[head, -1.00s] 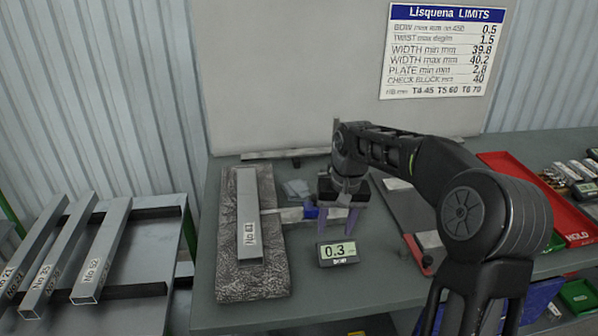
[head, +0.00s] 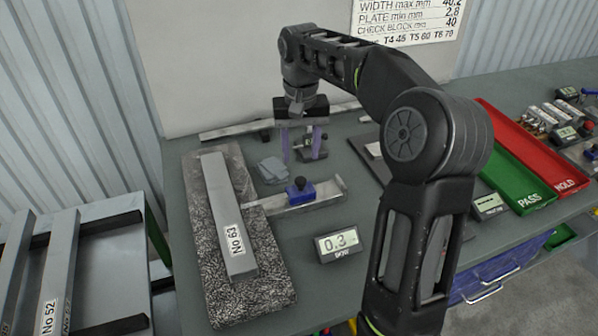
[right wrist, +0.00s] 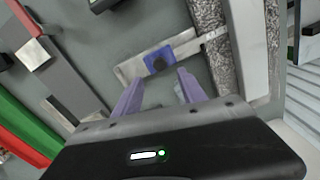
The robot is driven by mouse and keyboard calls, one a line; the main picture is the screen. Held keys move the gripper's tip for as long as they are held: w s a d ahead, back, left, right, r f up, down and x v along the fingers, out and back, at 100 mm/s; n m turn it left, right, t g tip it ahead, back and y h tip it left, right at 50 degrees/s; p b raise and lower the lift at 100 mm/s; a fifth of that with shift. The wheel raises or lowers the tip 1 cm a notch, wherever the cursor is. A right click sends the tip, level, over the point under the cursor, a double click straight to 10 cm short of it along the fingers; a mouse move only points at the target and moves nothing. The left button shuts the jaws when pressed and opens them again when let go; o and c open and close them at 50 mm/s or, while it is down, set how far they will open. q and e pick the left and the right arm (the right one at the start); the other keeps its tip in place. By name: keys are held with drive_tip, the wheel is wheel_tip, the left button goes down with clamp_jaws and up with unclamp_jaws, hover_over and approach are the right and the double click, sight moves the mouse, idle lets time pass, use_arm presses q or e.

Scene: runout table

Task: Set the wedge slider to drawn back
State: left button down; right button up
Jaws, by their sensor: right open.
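A blue slider (head: 300,190) with a dark knob sits partway along a flat metal wedge bar (head: 265,202), right of the long grey bar labelled No 63 (head: 228,215). My right gripper (head: 300,152) is open and empty, its purple fingers pointing down behind the slider in the head view. In the right wrist view, the slider (right wrist: 158,62) lies just beyond the open fingertips (right wrist: 160,84), and nothing is between them. The left gripper is not in view.
The bar lies on a speckled granite slab (head: 265,280). A 0.3 display (head: 338,243) stands in front of the wedge bar. Grey plates (head: 272,170) and a small clamp-like block (head: 311,144) are behind. Green (head: 505,165) and red (head: 535,150) trays lie right.

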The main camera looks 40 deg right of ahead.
sight(301, 179)
wheel_tip(301, 179, down, 8)
drive_tip(key=shift+r+p, duration=0.2)
drive_tip(key=shift+p, duration=0.35)
clamp_jaws()
idle(0.3)
idle(1.0)
